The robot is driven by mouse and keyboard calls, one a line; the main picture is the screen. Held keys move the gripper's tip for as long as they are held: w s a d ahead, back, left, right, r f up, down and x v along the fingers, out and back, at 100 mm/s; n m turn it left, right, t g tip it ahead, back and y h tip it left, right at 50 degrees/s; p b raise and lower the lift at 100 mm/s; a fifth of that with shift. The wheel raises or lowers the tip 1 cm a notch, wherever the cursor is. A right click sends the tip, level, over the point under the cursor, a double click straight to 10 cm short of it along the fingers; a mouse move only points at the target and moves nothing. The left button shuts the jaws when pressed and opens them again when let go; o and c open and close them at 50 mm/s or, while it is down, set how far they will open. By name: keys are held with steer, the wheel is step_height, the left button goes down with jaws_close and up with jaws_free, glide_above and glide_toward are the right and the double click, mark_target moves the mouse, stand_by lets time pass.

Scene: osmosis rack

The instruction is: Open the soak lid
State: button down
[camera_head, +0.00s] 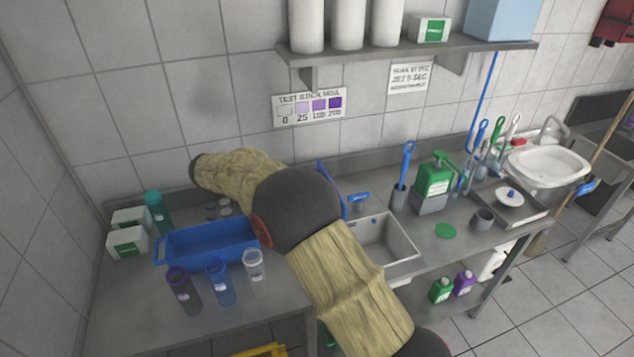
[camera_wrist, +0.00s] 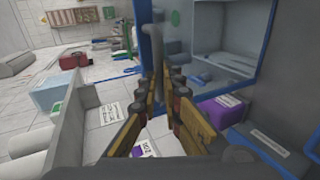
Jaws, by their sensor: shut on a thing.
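In the wrist view a blue-framed clear panel (camera_wrist: 225,40), which looks like the soak lid, stands close in front of my gripper (camera_wrist: 167,92). My gripper's two fingers are closed around a grey bar or handle (camera_wrist: 161,30) beside the panel's edge. In the head view a slanted blue edge (camera_head: 325,178) shows just right of my arm; it may be part of the same lid. My arm hides the gripper and most of the lid there, so the lid's exact angle cannot be told.
A blue tub (camera_head: 180,250) stands on the steel counter at left, with several bottles in front. A steel sink (camera_head: 385,240) is right of my arm. A green bottle (camera_head: 434,180) and upright brushes stand farther right. A loaded shelf (camera_head: 400,52) hangs above.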

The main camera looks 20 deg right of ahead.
steer(key=shift+s+a+f, duration=0.2)
steer(key=shift+a+f, duration=0.35)
steer(key=shift+f, duration=0.25)
steer(key=shift+s+a+f, duration=0.15)
steer(key=shift+a+f, duration=0.4)
steer(key=shift+f, duration=0.2)
steer(key=c, duration=2.1)
jaws_free()
steer(key=shift+w+d+f, duration=0.15)
steer(key=shift+w+d, duration=0.05)
steer(key=shift+o, duration=1.1)
steer(key=shift+a+r, duration=0.2)
steer(key=v, duration=1.2)
steer(key=shift+w+r, duration=0.2)
steer(key=shift+r, duration=0.2)
steer(key=shift+d, duration=0.15)
